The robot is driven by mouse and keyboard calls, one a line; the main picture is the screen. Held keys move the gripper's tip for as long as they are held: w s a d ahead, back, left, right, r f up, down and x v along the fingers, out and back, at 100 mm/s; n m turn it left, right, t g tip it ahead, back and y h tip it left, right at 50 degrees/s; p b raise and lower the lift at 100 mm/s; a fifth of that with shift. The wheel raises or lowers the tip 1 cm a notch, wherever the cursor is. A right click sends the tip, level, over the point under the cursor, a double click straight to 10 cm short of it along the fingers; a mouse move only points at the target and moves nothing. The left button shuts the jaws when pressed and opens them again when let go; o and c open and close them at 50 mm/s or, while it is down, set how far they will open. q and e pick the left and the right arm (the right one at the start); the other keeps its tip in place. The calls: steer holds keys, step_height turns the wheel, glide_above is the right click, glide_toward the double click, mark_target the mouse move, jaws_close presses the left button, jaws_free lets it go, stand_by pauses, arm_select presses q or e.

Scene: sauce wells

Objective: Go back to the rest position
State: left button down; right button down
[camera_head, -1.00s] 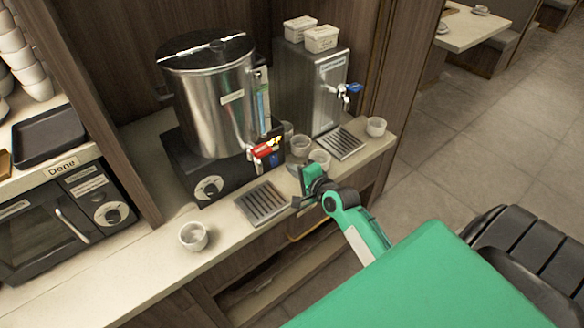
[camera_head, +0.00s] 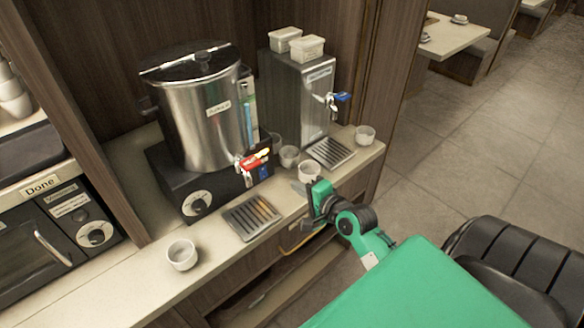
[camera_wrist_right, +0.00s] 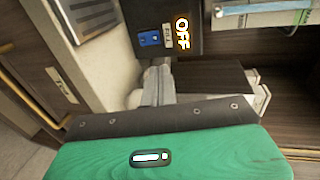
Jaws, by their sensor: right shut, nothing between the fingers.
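My right gripper (camera_head: 301,188) is at the front edge of the counter (camera_head: 130,294), just in front of a small cup (camera_head: 309,171). It is shut and holds nothing. The green arm reaches in from the lower right. In the right wrist view, the green wrist housing (camera_wrist_right: 170,157) fills the bottom, with a black control box (camera_wrist_right: 168,28) reading OFF beyond it. My left gripper is in neither view.
A large steel urn (camera_head: 203,122) and a steel dispenser (camera_head: 297,100) stand at the back. More cups stand at the front left (camera_head: 182,256) and far right (camera_head: 365,136). Drip trays (camera_head: 252,217) lie on the counter. Open floor (camera_head: 470,150) is at the right.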

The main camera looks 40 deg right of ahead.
steer(key=shift+a, duration=0.1)
steer(key=s+a+f+n+g, duration=0.6)
steer(key=s+a+f+n, duration=0.1)
steer(key=s+a+n, duration=0.25)
steer(key=s+a+f+n+g+h, duration=0.1)
steer(key=s+a+n+g, duration=0.15)
steer(key=s+n, duration=0.3)
steer(key=s+a+f+n+g, duration=0.1)
steer(key=s+n+g, duration=0.25)
steer(key=s, duration=0.35)
step_height(320, 180, down, 32)
steer(key=s+g, duration=0.1)
steer(key=s, duration=0.1)
steer(key=s+d+f+g, duration=0.1)
steer(key=s+d+f, duration=0.2)
steer(key=s+f, duration=1.5)
steer(key=shift+f+n, duration=0.2)
steer(key=shift+n, duration=0.25)
steer(key=shift+s, duration=0.1)
